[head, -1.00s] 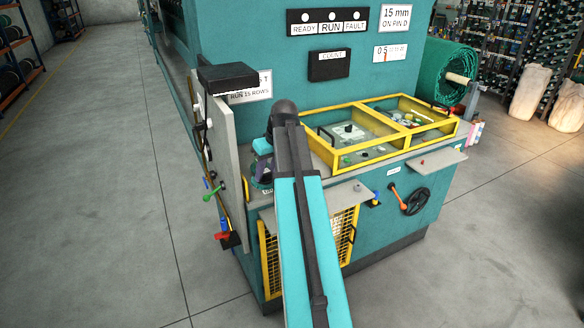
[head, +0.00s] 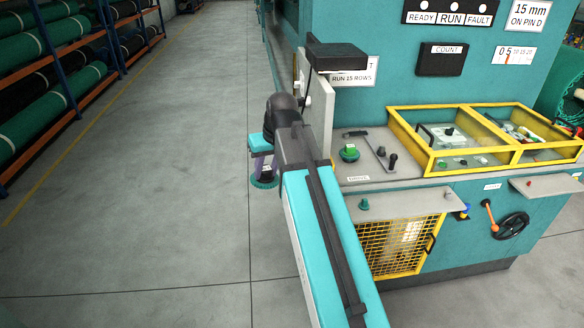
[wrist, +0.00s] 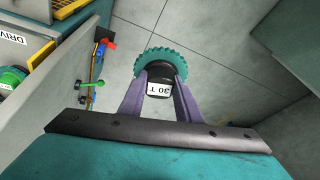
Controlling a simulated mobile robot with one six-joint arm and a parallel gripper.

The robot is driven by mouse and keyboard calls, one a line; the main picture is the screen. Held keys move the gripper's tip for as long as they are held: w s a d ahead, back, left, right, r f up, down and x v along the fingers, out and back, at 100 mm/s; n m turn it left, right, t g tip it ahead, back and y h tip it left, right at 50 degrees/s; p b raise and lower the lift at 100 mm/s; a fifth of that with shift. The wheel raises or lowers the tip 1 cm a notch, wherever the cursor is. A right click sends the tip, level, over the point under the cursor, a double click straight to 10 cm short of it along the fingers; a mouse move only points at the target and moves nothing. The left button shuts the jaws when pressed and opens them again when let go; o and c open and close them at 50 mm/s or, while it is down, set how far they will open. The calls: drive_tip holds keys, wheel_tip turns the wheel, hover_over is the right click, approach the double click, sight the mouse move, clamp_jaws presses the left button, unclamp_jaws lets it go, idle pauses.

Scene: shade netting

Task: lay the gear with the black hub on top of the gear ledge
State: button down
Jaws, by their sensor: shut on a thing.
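The gear with the black hub is a teal toothed wheel (wrist: 160,62). Its black hub carries a "30 T" label. My gripper (wrist: 158,82) has its purple fingers shut on the hub from both sides. In the head view the gear (head: 265,182) hangs below my gripper (head: 262,163), left of the machine and above open floor. A grey ledge (head: 400,207) juts from the machine front above a yellow mesh guard, with a small green knob on it. I cannot tell for certain that it is the gear ledge; my arm covers its left end.
An upright grey panel (wrist: 50,85) with coloured levers (wrist: 92,85) stands left of the gear in the wrist view. Yellow-framed covers (head: 430,160) stand right.

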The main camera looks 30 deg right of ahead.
drive_tip(key=w+a+f+b, duration=0.1)
drive_tip(key=a+f+b, duration=0.5)
drive_tip(key=a, duration=0.4)
drive_tip(key=shift+w+a+n, duration=0.2)
drive_tip(key=shift+w+n, duration=0.1)
drive_tip(key=shift+w, duration=0.05)
drive_tip(key=shift+s, duration=0.15)
